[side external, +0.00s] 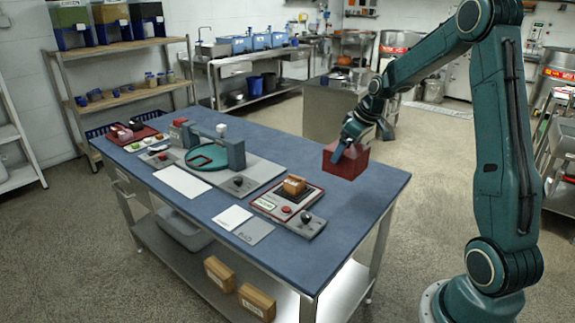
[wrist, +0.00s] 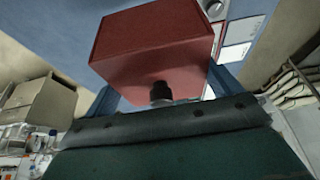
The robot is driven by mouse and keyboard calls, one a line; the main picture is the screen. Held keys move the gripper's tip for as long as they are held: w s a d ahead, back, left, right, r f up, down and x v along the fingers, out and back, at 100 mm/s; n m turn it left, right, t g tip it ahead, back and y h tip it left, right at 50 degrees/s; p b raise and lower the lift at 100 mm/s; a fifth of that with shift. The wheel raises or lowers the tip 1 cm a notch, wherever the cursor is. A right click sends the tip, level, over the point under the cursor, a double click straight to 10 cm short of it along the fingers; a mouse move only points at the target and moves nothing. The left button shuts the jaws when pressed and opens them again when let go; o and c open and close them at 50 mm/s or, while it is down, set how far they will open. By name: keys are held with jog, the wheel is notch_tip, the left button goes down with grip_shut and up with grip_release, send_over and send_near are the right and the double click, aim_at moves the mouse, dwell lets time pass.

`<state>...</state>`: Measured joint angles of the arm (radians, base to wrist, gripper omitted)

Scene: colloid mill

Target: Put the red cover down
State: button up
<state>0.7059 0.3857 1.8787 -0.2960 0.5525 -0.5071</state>
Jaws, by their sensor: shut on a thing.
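The red cover (side external: 346,162) is a box-like block near the right rear edge of the blue table. My gripper (side external: 349,148) is shut on it from above and behind. In the wrist view the red cover (wrist: 150,45) fills the upper middle, with a dark round knob on its near face between the blue fingers of my gripper (wrist: 160,85). The cover looks close to the table top (side external: 340,215); whether it touches the surface I cannot tell.
A small device (side external: 290,205) with an orange-brown block on it stands left of the cover. A larger machine with a green round plate (side external: 208,162) is farther left. The table's right end is clear.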

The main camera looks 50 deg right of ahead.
aim_at(362, 163)
notch_tip(362, 163, down, 11)
dwell(0.3)
jog(key=shift+f, duration=0.1)
jog(key=shift+f, duration=2.05)
jog(key=shift+f, duration=0.2)
jog(key=o, duration=0.7)
jog(key=shift+r, duration=0.15)
jog(key=shift+v, duration=6.05)
